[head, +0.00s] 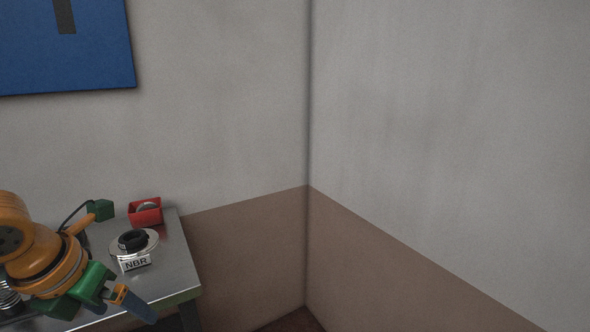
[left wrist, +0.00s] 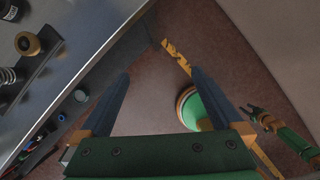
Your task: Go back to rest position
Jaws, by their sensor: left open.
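My left gripper (head: 138,308) is at the lower left of the head view, a green body with dark blue fingers on an orange arm. It is over the front edge of the metal table.
The metal table (head: 182,270) holds a red box (head: 145,218) and a white round dish (head: 148,240) labelled NBR with black rings. A gold-coloured ring (left wrist: 28,43) shows at left. A green round object (left wrist: 191,109) is below. Walls meet in a corner; right side is clear.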

